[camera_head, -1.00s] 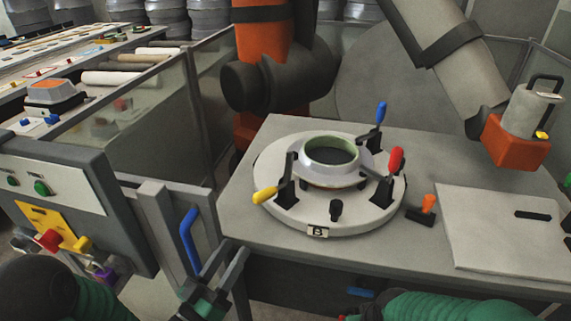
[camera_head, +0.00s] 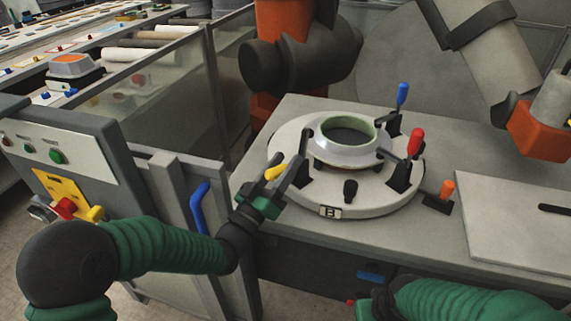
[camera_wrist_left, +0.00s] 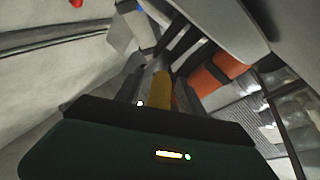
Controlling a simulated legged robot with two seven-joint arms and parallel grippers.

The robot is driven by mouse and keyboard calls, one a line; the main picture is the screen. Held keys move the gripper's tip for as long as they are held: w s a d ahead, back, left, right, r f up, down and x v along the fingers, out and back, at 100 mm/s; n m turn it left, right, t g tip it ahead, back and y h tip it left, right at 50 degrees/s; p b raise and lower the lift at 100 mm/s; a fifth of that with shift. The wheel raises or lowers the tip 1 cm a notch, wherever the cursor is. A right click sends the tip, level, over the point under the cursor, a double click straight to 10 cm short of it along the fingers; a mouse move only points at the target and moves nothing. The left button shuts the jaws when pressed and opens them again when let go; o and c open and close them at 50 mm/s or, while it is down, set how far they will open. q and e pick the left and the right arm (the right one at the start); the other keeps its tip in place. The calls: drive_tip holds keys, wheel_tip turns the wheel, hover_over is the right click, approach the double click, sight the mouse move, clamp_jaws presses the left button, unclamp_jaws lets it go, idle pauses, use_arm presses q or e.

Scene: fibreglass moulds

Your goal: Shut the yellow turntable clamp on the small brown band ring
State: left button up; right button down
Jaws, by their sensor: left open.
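The yellow-handled clamp (camera_head: 277,171) is on the front left of the round turntable (camera_head: 345,206). Its handle leans outward and low, and its black arm (camera_head: 301,167) stands up beside the ring. The ring (camera_head: 351,155), pale grey with a greenish inner rim, sits in the middle of the turntable; a brown band is hard to make out. My left gripper (camera_head: 272,187) is open at the yellow handle. In the left wrist view the yellow handle (camera_wrist_left: 160,90) lies between the fingers; contact cannot be told. My right gripper (camera_head: 366,304) is low at the table's front, its fingers unclear.
The red clamp (camera_head: 415,142) and blue clamp (camera_head: 402,94) have upright handles at the ring's right and back. An orange-handled part (camera_head: 446,191) and a pale board (camera_head: 515,215) are to the right. A blue handle (camera_head: 199,208) on a grey frame stands near my left arm.

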use_arm(q)
drive_tip(key=shift+w+a+r, duration=0.1)
drive_tip(key=shift+a, duration=0.25)
drive_tip(key=shift+d, duration=0.5)
drive_tip(key=c, duration=0.7)
drive_tip(key=shift+c, duration=1.2)
drive_tip(key=shift+a, duration=0.15)
clamp_jaws()
